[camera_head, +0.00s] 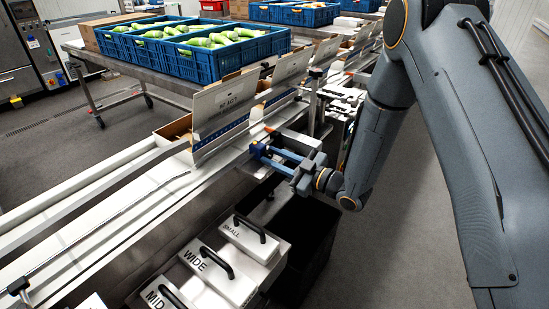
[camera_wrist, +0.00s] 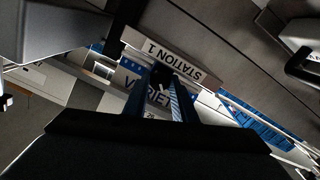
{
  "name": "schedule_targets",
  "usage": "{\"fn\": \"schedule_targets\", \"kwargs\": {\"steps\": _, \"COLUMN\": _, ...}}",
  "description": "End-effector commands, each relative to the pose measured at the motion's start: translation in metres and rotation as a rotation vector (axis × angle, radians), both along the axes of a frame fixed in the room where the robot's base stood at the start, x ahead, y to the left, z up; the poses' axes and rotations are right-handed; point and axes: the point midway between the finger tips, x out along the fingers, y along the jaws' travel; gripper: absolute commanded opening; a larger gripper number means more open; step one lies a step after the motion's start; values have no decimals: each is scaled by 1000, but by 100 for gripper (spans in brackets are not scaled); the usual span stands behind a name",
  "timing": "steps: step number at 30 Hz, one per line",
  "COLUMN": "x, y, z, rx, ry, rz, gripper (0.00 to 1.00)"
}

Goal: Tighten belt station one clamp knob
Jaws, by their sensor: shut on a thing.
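My gripper (camera_head: 258,151) reaches in from the right to the near side of the belt rail, its two blue fingers pointing left. In the wrist view the fingers (camera_wrist: 162,82) close around a small dark piece, which looks like the clamp knob (camera_wrist: 163,73). It sits right by a white plate reading "STATION 1" (camera_wrist: 192,66), seen upside down. The knob is mostly hidden by the fingers, and its turn angle cannot be told. In the head view the fingers cover it.
The conveyor belt (camera_head: 130,205) holds open printed cartons (camera_head: 222,108) beside the gripper. Below are lidded boxes marked SMALL (camera_head: 248,238), WIDE (camera_head: 220,275) and MID, with black handles. Blue crates (camera_head: 205,68) of green and white produce stand on a table behind. Grey floor is clear at right.

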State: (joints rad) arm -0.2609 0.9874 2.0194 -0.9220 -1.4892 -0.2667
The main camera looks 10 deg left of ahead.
Motion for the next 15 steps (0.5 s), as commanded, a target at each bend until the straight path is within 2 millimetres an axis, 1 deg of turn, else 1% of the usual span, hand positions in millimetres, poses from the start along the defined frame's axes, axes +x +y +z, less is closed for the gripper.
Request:
{"fn": "schedule_targets", "kwargs": {"steps": 8, "x": 0, "y": 0, "z": 0, "rx": 26, "ry": 66, "rz": 0, "gripper": 2}}
{"fn": "schedule_targets", "kwargs": {"steps": 15, "x": 0, "y": 0, "z": 0, "rx": 91, "ry": 221, "rz": 0, "gripper": 2}}
